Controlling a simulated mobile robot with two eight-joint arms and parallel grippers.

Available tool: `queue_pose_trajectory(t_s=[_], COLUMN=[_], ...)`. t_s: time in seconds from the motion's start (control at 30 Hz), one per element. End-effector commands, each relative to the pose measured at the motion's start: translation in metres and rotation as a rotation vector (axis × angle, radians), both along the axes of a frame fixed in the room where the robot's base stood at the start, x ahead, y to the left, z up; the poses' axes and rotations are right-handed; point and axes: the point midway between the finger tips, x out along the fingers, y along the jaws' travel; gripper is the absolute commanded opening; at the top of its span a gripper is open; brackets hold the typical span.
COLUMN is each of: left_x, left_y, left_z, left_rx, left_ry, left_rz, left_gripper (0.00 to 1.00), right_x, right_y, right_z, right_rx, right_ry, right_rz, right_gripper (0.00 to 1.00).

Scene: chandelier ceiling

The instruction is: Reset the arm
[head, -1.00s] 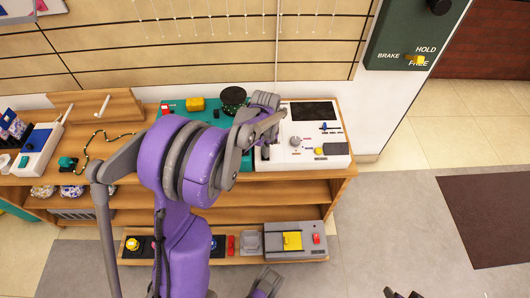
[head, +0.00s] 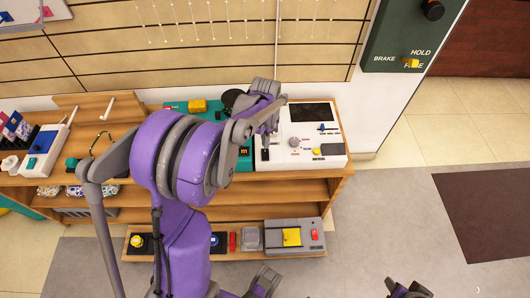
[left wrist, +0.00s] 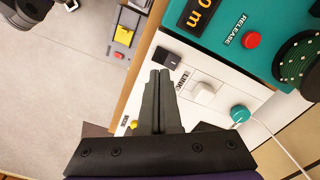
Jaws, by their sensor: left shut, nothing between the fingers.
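My left arm is purple and grey and reaches over the shelf unit. Its gripper (head: 267,138) is above the left part of the white control panel (head: 302,153). In the left wrist view the gripper's dark fingers (left wrist: 160,76) are together, with nothing between them. They point toward a black rocker switch (left wrist: 167,57) and a white switch (left wrist: 204,93) on the panel. I cannot tell whether the fingertips touch the panel. Dark finger-like parts (head: 407,289), perhaps my right gripper, show at the lower edge of the head view, cut off.
A teal box (left wrist: 285,60) with a red RELEASE button (left wrist: 251,40) adjoins the panel. A grey device with a yellow square (head: 291,237) is on the lower shelf. A green wall panel (head: 392,45) has a yellow lever (head: 411,63).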

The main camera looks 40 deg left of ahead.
Motion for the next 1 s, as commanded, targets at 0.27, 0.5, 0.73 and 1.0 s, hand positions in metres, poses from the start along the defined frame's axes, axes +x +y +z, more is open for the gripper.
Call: queue_pose_trajectory(t_s=[0.27,0.5,0.73,1.0], left_x=[0.0,-0.006,-0.038,-0.092], left_y=[0.0,-0.013,-0.063,-0.117], left_z=[-0.001,0.016,0.072,0.119], left_rx=[0.0,0.007,0.023,0.009], left_ry=[0.0,-0.023,-0.126,-0.272], left_rz=[0.0,0.014,0.092,0.198], left_gripper=[0.0,0.0,0.0,0.0], right_x=[0.0,0.001,0.003,0.008], right_y=[0.0,0.0,0.0,0.0], right_z=[0.0,0.004,0.022,0.044], right_rx=[0.0,0.0,0.0,0.0], right_ry=[0.0,-0.001,-0.008,-0.017], right_rz=[0.0,0.0,0.0,0.0], right_gripper=[0.45,0.45,0.45,0.45])
